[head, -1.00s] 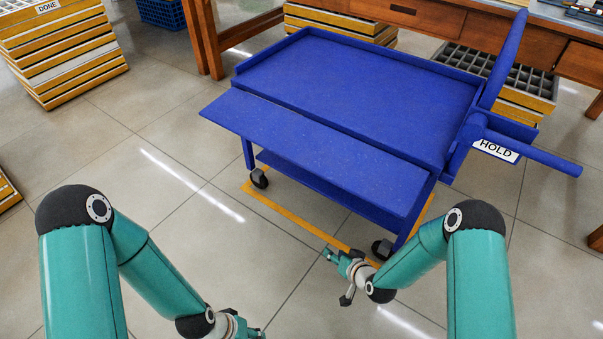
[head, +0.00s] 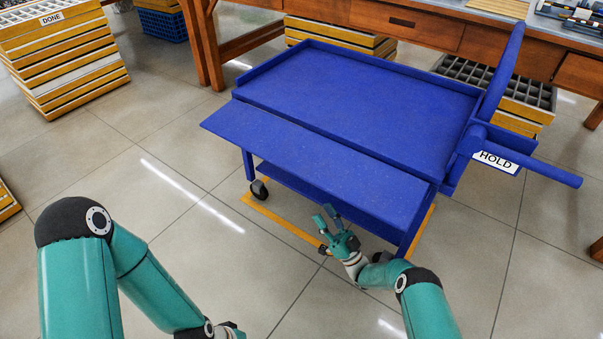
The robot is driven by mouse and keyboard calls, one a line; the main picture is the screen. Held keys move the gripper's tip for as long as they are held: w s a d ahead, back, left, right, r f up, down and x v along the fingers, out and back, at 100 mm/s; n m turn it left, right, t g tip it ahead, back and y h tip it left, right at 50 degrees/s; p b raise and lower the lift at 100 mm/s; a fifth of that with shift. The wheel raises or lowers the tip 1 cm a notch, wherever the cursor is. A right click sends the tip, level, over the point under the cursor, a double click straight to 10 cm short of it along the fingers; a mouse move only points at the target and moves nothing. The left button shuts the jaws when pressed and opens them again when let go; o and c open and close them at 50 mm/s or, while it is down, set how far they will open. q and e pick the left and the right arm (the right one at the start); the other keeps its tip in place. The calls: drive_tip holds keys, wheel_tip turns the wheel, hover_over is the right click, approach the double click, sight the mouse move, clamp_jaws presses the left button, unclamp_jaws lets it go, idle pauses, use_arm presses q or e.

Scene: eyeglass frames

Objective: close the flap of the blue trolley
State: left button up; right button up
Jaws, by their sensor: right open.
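The blue trolley (head: 370,95) stands in front of me with an empty, low-walled top. Its flap (head: 320,160) is a long blue panel along the near side, sticking out towards me about level with the top. My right gripper (head: 326,218) is open and empty, in front of the trolley's near side and below the flap's outer edge in the picture. I cannot tell its exact distance from the flap. My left gripper (head: 232,332) is mostly cut off at the bottom edge, so its fingers do not show.
A blue handle bar and a HOLD label (head: 496,161) are at the trolley's right end. Wooden benches (head: 440,30) stand behind it. Stacked yellow-edged trays with a DONE label (head: 52,19) stand at the upper left. The tiled floor between is clear.

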sight(297, 173)
drive_tip(key=b+x, duration=0.2)
drive_tip(key=x, duration=1.2)
drive_tip(key=shift+w+a+r, duration=0.1)
drive_tip(key=shift+r, duration=0.05)
drive_tip(key=shift+c, duration=0.3)
clamp_jaws()
drive_tip(key=shift+d, duration=0.35)
drive_tip(key=shift+a+r+m+t+h, duration=0.2)
drive_tip(key=shift+a+m+t+h, duration=0.1)
drive_tip(key=shift+a+m+t, duration=0.1)
